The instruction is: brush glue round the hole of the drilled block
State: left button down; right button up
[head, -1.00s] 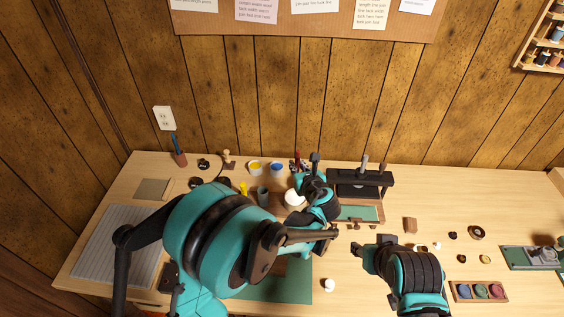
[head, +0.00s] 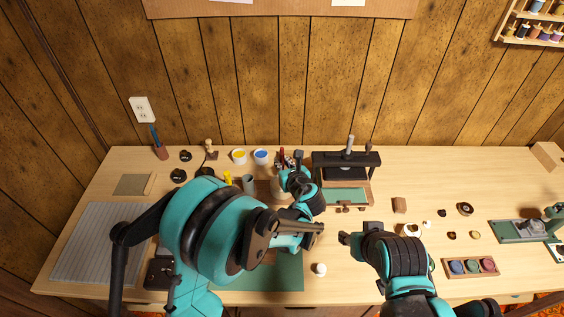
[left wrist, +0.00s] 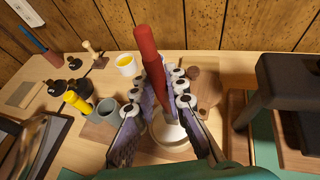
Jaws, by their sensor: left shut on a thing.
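My left gripper (left wrist: 160,105) is shut on a red-handled brush (left wrist: 149,50), which stands nearly upright between its fingers in the left wrist view. A pale round pot (left wrist: 172,150) is directly beneath; I cannot tell whether the bristles are inside it. In the head view the left gripper (head: 290,168) is at the back of the table, left of the black stand. A small brown block (head: 399,205) sits right of centre; no hole is visible in it. My right gripper (head: 346,239) is over the table's front; its fingers do not show clearly.
Yellow (head: 239,156) and blue (head: 261,156) paint pots stand at the back. A black stand (head: 346,160) is right of the left gripper. A green mat (head: 280,278) lies in front, partly hidden by my arm. A three-cup tray (head: 471,267) is at right.

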aim_at(283, 150)
pick_arm(q)
jog(key=shift+f+b, duration=0.55)
jog(key=shift+b, duration=0.1)
dwell(1.2)
jog(key=shift+r, duration=0.1)
notch_tip(283, 150, up, 7)
jog(key=p, duration=0.5)
dwell(0.3)
dwell(0.3)
